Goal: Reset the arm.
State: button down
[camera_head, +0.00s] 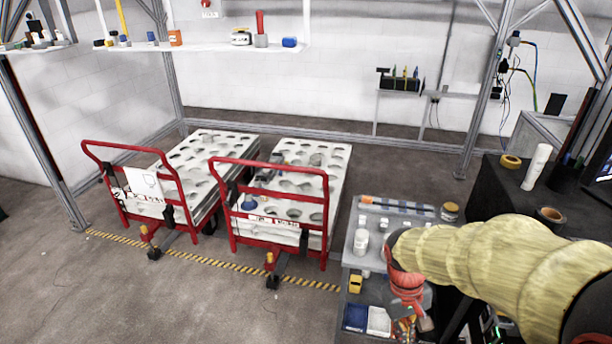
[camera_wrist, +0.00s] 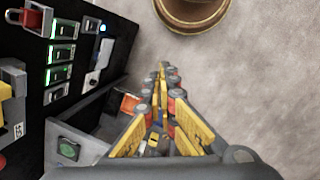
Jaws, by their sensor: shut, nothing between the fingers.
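My gripper (camera_head: 406,328) hangs at the end of my arm at the lower right of the head view, pointing down beside the grey shelf cart (camera_head: 352,262). In the wrist view my gripper (camera_wrist: 163,72) shows yellow finger links that run together at the tips, shut with nothing held. My arm, in a padded yellowish cover, reaches in from the right edge and hides part of the cart and the dark bench behind it.
Two red-handled trolleys (camera_head: 283,163) (camera_head: 170,205) stand on the floor at centre left. A black bench (camera_head: 500,190) with a white cylinder (camera_head: 537,166) and tape rolls is at the right. In the wrist view, a brown round object (camera_wrist: 192,22) lies near the top. Open floor is at the left.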

jog(key=s+a+r+m+t+y, duration=0.1)
jog(key=s+a+r+t, duration=0.1)
jog(key=r, duration=0.6)
jog(key=s+a+r+m+t, duration=0.1)
jog(key=s+r+t, duration=0.4)
jog(key=s+r, duration=0.2)
jog(key=shift+s+a+r+y, duration=0.2)
jog(key=shift+a+r+y, duration=0.2)
jog(key=shift+r, duration=0.4)
jog(key=shift+d, duration=0.1)
